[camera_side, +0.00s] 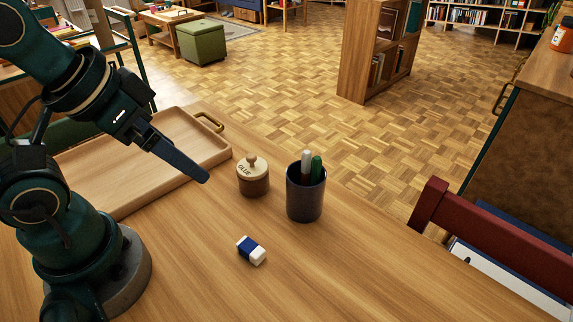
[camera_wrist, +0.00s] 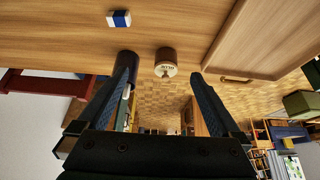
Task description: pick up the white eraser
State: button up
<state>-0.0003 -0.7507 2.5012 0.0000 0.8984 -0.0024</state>
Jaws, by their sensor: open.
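The white eraser (camera_side: 251,250) with a blue sleeve lies on the bare wooden table, in front of the pen cup. It also shows at the top of the wrist view (camera_wrist: 119,19). My gripper (camera_side: 205,176) is above the table, behind and to the left of the eraser and apart from it in the side view. In the wrist view its two fingers (camera_wrist: 162,68) are spread with nothing held between them. In the side view the fingers overlap and look like one.
A lidded glue pot (camera_side: 253,180) and a dark cup (camera_side: 305,197) with pens stand behind the eraser. A wooden tray (camera_side: 137,190) with a brass handle lies at the left. A red chair (camera_side: 490,228) is at the right. The table around the eraser is clear.

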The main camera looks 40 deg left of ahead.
jog(key=c, duration=0.6)
jog(key=shift+o, duration=0.2)
